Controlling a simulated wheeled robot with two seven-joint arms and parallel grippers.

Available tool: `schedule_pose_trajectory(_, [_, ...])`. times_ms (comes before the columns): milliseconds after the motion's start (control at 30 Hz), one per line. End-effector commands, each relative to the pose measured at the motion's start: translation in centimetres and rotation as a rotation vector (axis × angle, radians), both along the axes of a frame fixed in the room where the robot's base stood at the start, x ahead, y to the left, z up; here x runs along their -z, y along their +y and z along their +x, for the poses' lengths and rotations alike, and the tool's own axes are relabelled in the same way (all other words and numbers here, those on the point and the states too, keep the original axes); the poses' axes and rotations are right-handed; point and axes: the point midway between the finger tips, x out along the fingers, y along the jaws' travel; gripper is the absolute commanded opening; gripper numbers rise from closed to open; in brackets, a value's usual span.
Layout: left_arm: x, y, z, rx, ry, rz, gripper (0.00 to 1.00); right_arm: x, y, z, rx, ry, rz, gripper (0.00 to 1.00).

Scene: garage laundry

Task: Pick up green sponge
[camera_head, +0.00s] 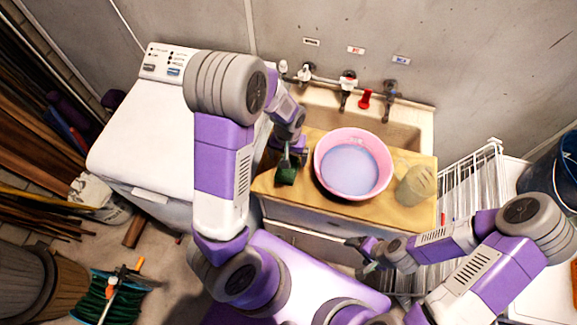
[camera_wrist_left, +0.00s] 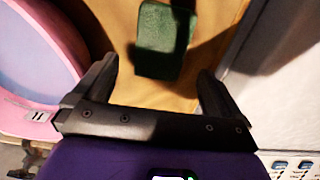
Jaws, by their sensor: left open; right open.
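A dark green sponge (camera_head: 286,177) lies on the wooden board (camera_head: 263,188) over the sink, left of a pink basin. It also shows in the left wrist view (camera_wrist_left: 163,42), just beyond the fingertips and roughly centred between them. My left gripper (camera_head: 291,158) is open and empty, over the board beside the sponge. Its two dark fingers stand apart in the left wrist view (camera_wrist_left: 160,78). Whether a finger touches the sponge I cannot tell. My right gripper (camera_head: 361,254) is open in front of the sink, away from the sponge.
The pink basin (camera_head: 386,165) with bluish liquid stands close right of my left gripper. A pale greenish container (camera_head: 415,186) stands at the board's right. A white washing machine (camera_head: 140,140) is on the left. Taps (camera_head: 347,82) line the wall, and a white rack (camera_head: 465,190) stands right.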

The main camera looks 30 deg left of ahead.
Motion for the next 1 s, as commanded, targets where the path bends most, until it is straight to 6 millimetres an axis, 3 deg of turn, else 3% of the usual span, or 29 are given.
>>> schedule_pose_trajectory(267, [4.0, 0.0, -0.2, 0.001, 0.003, 0.0, 0.99, 0.1, 0.0, 0.0, 0.0, -0.001, 0.0, 0.84])
schedule_pose_trajectory(567, [4.5, -0.1, -0.1, 0.001, -0.001, -0.001, 0.99, 0.1, 0.0, 0.0, 0.0, -0.001, 0.0, 0.84])
schedule_pose_trajectory(933, [4.5, -0.1, -0.2, 0.001, -0.001, 0.0, 0.42, 0.1, 0.0, 0.0, 0.0, -0.001, 0.0, 0.84])
schedule_pose_trajectory(1000, [4.5, -0.1, -0.2, 0.001, -0.001, 0.0, 0.4, 0.1, 0.0, 0.0, 0.0, -0.001, 0.0, 0.84])
